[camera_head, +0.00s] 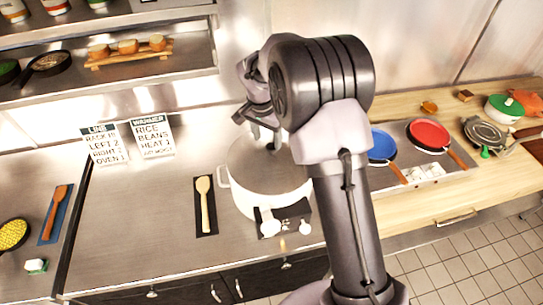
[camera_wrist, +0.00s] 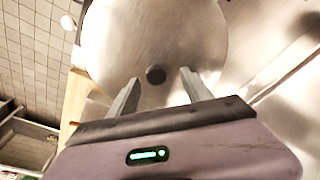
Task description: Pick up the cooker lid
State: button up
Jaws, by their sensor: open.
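The cooker lid (camera_head: 262,168) is a grey metal disc on top of a white cooker (camera_head: 268,208) on the steel counter. In the wrist view the lid (camera_wrist: 165,35) fills the upper middle, with a dark round knob (camera_wrist: 156,75) at its centre. My gripper (camera_wrist: 160,80) is open, its two fingers to the left and right of the knob in the picture. Whether they reach down to the knob's height, I cannot tell. In the head view my gripper (camera_head: 264,140) is above the lid, and my arm hides the lid's right part.
A wooden spoon (camera_head: 204,205) lies on a dark mat left of the cooker. Blue (camera_head: 381,146) and red (camera_head: 429,135) pans stand to the right. A shelf (camera_head: 110,82) hangs at the upper left. The counter (camera_head: 140,220) left of the spoon is clear.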

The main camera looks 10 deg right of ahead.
aim_at(271, 146)
jog(key=f, duration=0.1)
jog(key=d+f, duration=0.1)
jog(key=f, duration=0.3)
jog(key=shift+w+d, duration=0.25)
jog(key=shift+s+a+r, duration=0.1)
jog(key=shift+c, duration=0.2)
grip_shut()
